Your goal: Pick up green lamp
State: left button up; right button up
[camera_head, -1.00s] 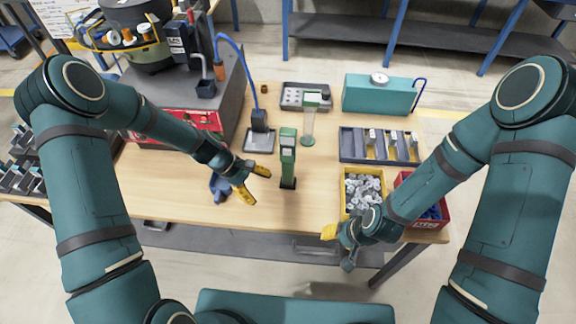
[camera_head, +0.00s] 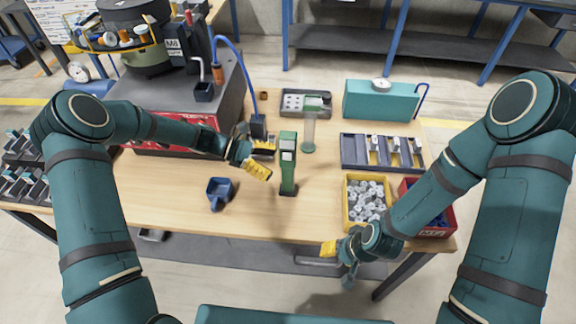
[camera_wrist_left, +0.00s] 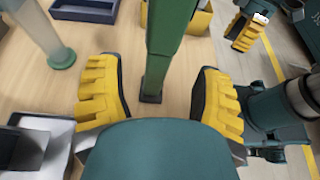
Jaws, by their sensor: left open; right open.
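The green lamp (camera_head: 288,163) stands upright on the wooden table, a slim green post on a small dark base. My left gripper (camera_head: 262,158) is open just to its left in the head view. In the left wrist view the lamp's post (camera_wrist_left: 162,60) rises between the two yellow-padded fingers of my left gripper (camera_wrist_left: 160,93), with gaps on both sides and the base a little beyond the fingertips. My right gripper (camera_head: 338,258) is open and empty over the table's front edge, and it also shows in the left wrist view (camera_wrist_left: 248,25).
A blue scoop (camera_head: 219,193) lies at front left. A yellow bin (camera_head: 350,211), a red bin (camera_head: 445,225) and a compartment tray (camera_head: 350,152) stand at right. Bare table lies in front of the lamp.

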aim_at(288, 169)
pick_arm(q)
jog(key=shift+x, duration=2.95)
jog(key=shift+a+f, duration=0.1)
grip_shut()
